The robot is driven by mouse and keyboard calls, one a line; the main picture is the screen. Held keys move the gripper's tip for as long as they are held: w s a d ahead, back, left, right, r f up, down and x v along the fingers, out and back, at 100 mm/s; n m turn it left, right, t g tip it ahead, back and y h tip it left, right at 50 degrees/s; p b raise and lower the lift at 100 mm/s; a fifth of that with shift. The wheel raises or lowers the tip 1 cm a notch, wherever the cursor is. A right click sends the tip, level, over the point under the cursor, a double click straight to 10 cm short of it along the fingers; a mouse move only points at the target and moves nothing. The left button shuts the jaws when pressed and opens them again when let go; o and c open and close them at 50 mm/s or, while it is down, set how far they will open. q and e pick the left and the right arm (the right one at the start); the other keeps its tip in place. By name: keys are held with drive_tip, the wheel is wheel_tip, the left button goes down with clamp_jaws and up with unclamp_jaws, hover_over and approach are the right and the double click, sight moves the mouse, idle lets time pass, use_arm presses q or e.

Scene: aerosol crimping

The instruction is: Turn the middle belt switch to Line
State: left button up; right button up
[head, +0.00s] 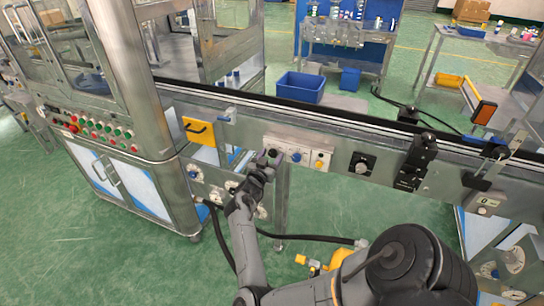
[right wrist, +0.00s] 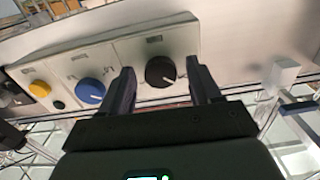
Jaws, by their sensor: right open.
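A light switch panel (head: 297,145) on the side of the conveyor carries a black knob (right wrist: 160,72), a blue knob (head: 296,157) and a yellow knob (head: 319,164). My right gripper (head: 268,160) is at the panel's left end in the head view. In the right wrist view, the open fingers of this gripper (right wrist: 160,68) stand on either side of the black knob, with small gaps visible. The knob's white pointer line slants towards the lower right there. The panel lettering is too small to read. My left gripper is out of view.
A separate black rotary knob (head: 362,164) sits further right on the conveyor side, before a black sensor bracket (head: 416,160). A black hose (head: 310,238) runs below. Green floor (head: 110,250) is open at lower left.

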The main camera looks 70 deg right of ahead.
drive_tip(key=shift+a+f, duration=0.1)
drive_tip(key=shift+c, duration=0.5)
drive_tip(key=c, duration=0.9)
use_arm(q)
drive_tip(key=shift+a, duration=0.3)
use_arm(e)
drive_tip(key=shift+c, duration=0.2)
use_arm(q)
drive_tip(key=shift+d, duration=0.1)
use_arm(e)
drive_tip(key=shift+m, duration=0.3)
drive_tip(key=m, duration=0.3)
drive_tip(key=shift+w+b, duration=0.1)
drive_tip(key=shift+b, duration=0.25)
drive_tip(key=m+b, duration=0.1)
drive_tip(key=m, duration=0.3)
drive_tip(key=shift+m, duration=0.4)
use_arm(q)
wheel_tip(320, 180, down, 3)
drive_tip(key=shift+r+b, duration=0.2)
drive_tip(key=shift+b, duration=0.2)
use_arm(e)
drive_tip(key=shift+m, duration=0.6)
